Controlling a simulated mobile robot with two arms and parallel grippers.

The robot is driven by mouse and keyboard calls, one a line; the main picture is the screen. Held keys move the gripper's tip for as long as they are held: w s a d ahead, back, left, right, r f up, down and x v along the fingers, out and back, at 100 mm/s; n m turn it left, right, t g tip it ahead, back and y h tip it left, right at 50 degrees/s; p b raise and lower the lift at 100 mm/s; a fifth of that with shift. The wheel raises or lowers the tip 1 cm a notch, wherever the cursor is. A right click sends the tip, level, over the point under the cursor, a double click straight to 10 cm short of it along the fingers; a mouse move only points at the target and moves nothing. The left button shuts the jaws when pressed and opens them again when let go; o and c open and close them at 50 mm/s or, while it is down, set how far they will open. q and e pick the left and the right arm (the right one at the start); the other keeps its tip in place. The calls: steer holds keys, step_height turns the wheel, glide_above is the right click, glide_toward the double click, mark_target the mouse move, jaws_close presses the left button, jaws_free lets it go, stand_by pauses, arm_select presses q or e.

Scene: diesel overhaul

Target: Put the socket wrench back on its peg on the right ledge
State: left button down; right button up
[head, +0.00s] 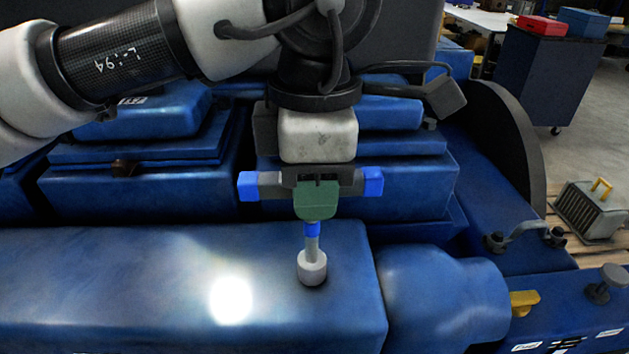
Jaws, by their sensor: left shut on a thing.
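The socket wrench (312,240) has a green head, a blue collar and a pale grey socket at its lower end. My left gripper (311,182) is shut on its green head, with the wrench hanging nearly upright, socket down. It is in front of the long blue engine housing; I cannot tell whether the socket touches it. The right ledge (560,335) is at the lower right, with small labels on its face. A grey round-topped post (605,284) stands there; I cannot tell whether it is the wrench's peg. My right gripper is not in view.
The blue engine housing (150,290) fills the foreground, with a rounded blue cylinder (440,295) and a yellow lever (524,302) to its right. A dark curved wheel guard (505,140) and a metal handle (525,229) stand behind. A grey vented box (590,210) sits farther right.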

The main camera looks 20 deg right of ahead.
arm_select(q)
steer(key=shift+f, duration=0.3)
steer(key=c, duration=1.2)
jaws_free()
steer(key=shift+o, duration=1.4)
steer(key=shift+o, duration=0.4)
steer(key=o, duration=0.5)
steer(key=shift+c, duration=0.2)
step_height(320, 180, up, 8)
steer(key=p, duration=0.6)
steer(key=shift+r, duration=0.25)
steer(key=shift+s+r, duration=0.1)
steer(key=shift+r, duration=0.2)
